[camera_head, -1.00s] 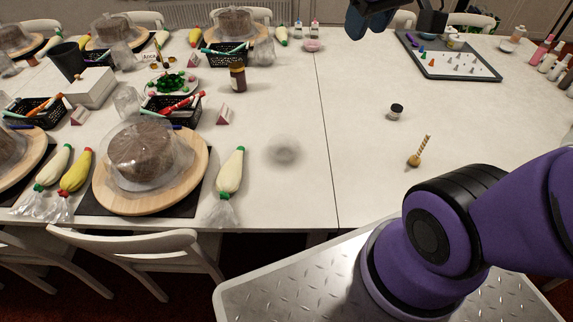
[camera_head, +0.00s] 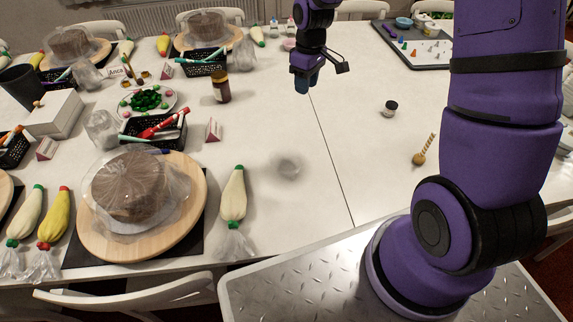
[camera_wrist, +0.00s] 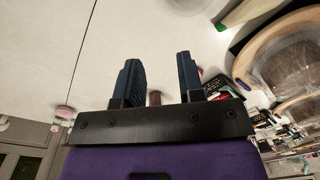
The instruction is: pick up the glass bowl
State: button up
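The glass bowl (camera_head: 288,167) looks like a small, see-through, greyish round shape on the white table, right of a white piping bag with a green tip (camera_head: 233,195). My gripper (camera_head: 302,86) hangs over the table, beyond the bowl and a little to its right in the head view, apart from it. In the wrist view my gripper (camera_wrist: 157,62) has its two dark blue fingers spread, with nothing held between them.
A cake under clear wrap stands on a wooden turntable (camera_head: 174,230) at the left. A brown jar (camera_head: 221,88), a black basket (camera_head: 141,139) and a pink card (camera_head: 214,130) stand beyond. The table around the bowl is clear.

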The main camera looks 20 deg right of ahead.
jog(key=n+g+y, duration=0.1)
jog(key=n, duration=0.1)
send_near(292, 150)
jog(key=shift+g, duration=0.3)
jog(key=shift+w+x, duration=0.15)
jog(key=shift+x, duration=2.35)
jog(key=shift+w+x, duration=0.1)
jog(key=shift+x, duration=2.4)
jog(key=shift+d, duration=0.1)
grip_shut()
